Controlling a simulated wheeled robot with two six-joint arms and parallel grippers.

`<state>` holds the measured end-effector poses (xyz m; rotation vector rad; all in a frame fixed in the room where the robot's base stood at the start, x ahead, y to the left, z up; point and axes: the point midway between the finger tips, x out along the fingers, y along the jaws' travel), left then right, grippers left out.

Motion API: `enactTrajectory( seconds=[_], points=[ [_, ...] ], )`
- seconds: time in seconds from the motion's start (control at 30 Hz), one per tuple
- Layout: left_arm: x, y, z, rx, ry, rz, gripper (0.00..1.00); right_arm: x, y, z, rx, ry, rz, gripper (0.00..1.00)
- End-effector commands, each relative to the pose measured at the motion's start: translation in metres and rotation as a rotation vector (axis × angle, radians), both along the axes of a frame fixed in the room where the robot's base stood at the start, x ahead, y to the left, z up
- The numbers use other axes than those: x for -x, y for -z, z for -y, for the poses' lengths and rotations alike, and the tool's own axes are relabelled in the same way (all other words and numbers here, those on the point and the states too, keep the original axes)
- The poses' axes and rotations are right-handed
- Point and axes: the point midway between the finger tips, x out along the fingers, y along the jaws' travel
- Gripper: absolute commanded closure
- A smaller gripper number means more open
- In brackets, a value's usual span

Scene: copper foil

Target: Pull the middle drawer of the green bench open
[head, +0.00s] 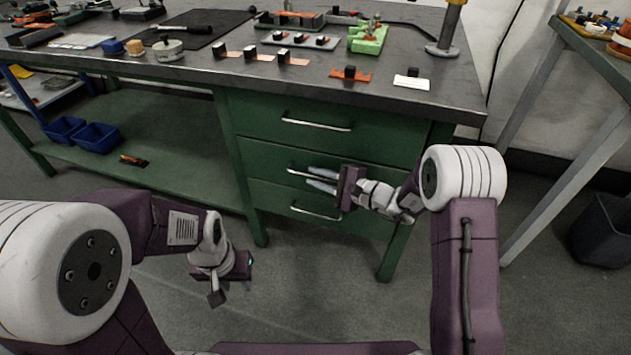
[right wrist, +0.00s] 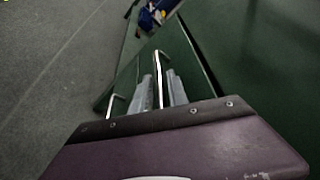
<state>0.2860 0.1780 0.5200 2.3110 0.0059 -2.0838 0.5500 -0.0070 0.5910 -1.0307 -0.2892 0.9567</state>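The green bench (head: 335,105) has a stack of three drawers under its grey top. The middle drawer (head: 265,160) looks flush with the other fronts. Its silver bar handle (head: 298,173) runs sideways and is partly covered by my right gripper (head: 321,179). In the right wrist view the handle (right wrist: 158,70) lies between the two grey fingers (right wrist: 163,92), with narrow gaps beside it; the gripper looks open around it. My left gripper (head: 236,266) hangs low in front of the bench, away from the drawers; its fingers are mostly hidden.
The top drawer (head: 390,138) and bottom drawer (head: 270,198) have similar bar handles. Blue bins (head: 97,136) stand on the lower shelf at left. Small parts and a green fixture (head: 368,40) sit on the bench top. The floor before the drawers is clear. A dark bin (head: 603,230) stands at right.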

Motion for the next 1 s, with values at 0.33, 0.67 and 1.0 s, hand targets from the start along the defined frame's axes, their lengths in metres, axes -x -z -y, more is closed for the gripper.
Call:
enactTrajectory(
  seconds=[0.33, 0.67, 1.0],
  points=[
    [0.0, 0.0019, 0.0, 0.0, 0.0, 0.0, 0.64, -0.0036, 0.0011, -0.0052, 0.0, 0.0, -0.001, 0.86],
    [0.0, 0.0019, 0.0, 0.0, 0.0, 0.0, 0.64, -0.0034, 0.0013, -0.0051, 0.0, 0.0, -0.001, 1.0],
    [0.0, 0.0019, 0.0, 0.0, 0.0, 0.0, 0.64, -0.0033, 0.0013, -0.005, 0.001, -0.001, -0.002, 1.0]
  ],
)
